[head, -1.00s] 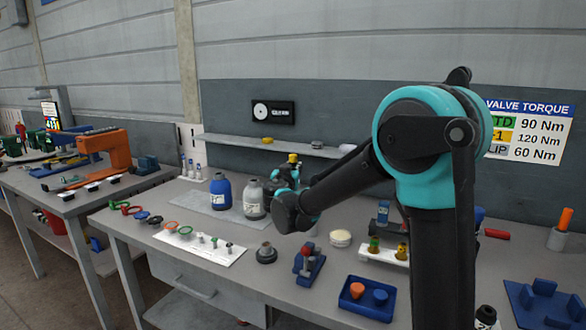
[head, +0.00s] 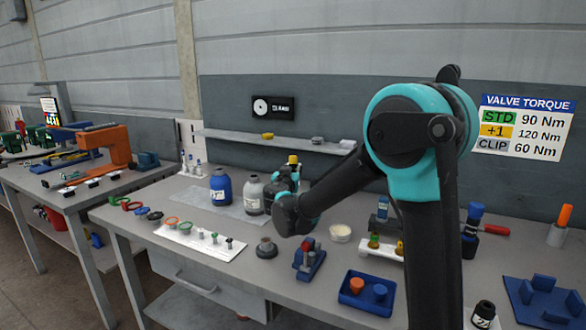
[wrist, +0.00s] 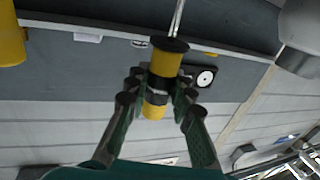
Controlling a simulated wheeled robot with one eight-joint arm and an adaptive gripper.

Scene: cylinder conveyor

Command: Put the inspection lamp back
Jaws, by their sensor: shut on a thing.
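A yellow cylinder with a black band and a black flared end, apparently the inspection lamp (wrist: 166,64), is held between the fingers of my gripper (wrist: 158,88) in the wrist view. My gripper is shut around its middle. In the head view my gripper (head: 290,172) is partly hidden behind my own wrist, above the bench just right of the grey bottle. The lamp's yellow top (head: 293,159) shows above it, below the wall shelf. I cannot make out a holder for the lamp.
A blue bottle (head: 220,188) and a grey bottle (head: 253,196) stand left of my gripper. The wall shelf (head: 235,138) runs behind. A dark round base (head: 267,249), a blue fixture (head: 309,260) and a blue tray (head: 350,300) stand in front and to the right.

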